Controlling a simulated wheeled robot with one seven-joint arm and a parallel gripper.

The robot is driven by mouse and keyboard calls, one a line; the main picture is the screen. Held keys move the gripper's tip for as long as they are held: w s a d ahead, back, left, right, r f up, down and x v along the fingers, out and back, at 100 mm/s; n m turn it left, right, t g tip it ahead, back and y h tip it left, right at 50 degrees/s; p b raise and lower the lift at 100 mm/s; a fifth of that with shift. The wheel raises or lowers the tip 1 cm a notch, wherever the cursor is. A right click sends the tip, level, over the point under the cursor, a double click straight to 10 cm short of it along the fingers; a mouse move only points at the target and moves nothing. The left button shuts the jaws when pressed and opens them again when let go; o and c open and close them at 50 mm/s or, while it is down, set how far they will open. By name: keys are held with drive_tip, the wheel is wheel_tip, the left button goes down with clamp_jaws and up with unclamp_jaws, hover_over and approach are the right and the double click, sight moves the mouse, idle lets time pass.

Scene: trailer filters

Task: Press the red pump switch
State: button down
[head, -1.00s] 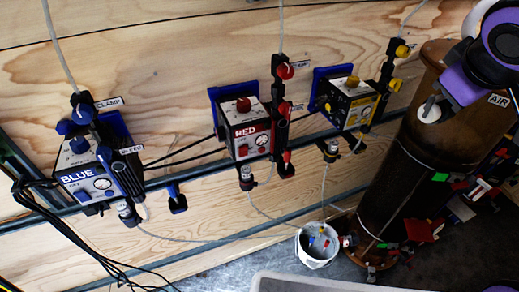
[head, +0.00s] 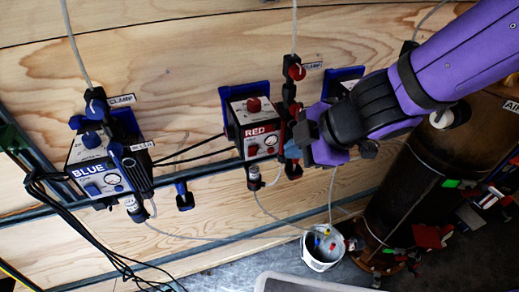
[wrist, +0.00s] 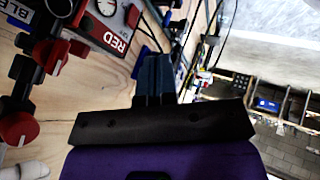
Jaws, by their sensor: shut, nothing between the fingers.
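The red pump box (head: 246,116), with a white face, RED label and red top knob, is mounted on the wooden wall in the middle of the head view. Its small red switch (head: 253,151) is low on the front, beside the round gauge. My gripper (head: 296,138) is just right of this box, apart from the switch. In the wrist view my gripper (wrist: 156,60) has its dark fingers together and empty. The red pump box (wrist: 98,28) shows upper left there, tilted, left of the fingertips.
A blue pump box (head: 83,163) is on the left. The yellow box is mostly hidden behind my arm. Red clamp valves (head: 296,72) stand right of the red box, close to my gripper. A white bucket (head: 322,252) and a brown tank (head: 408,190) are below right.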

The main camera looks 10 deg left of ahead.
sight(250, 149)
drive_tip(key=shift+a+f, duration=0.2)
drive_tip(key=shift+a, duration=0.1)
idle(0.4)
drive_tip(key=shift+w+a+f, duration=0.9)
drive_tip(key=shift+a+f, duration=0.25)
drive_tip(key=shift+a, duration=0.1)
drive_tip(key=shift+w+a+f, duration=0.9)
drive_tip(key=shift+a+f, duration=0.25)
drive_tip(key=shift+a, duration=0.1)
drive_tip(key=shift+w+a+f, duration=0.9)
drive_tip(key=shift+a+f, duration=0.25)
drive_tip(key=shift+a, duration=0.1)
drive_tip(key=shift+w+a+r, duration=0.1)
drive_tip(key=shift+w+a, duration=0.05)
drive_tip(key=shift+w, duration=0.1)
drive_tip(key=shift+r, duration=0.8)
drive_tip(key=shift+s, duration=0.1)
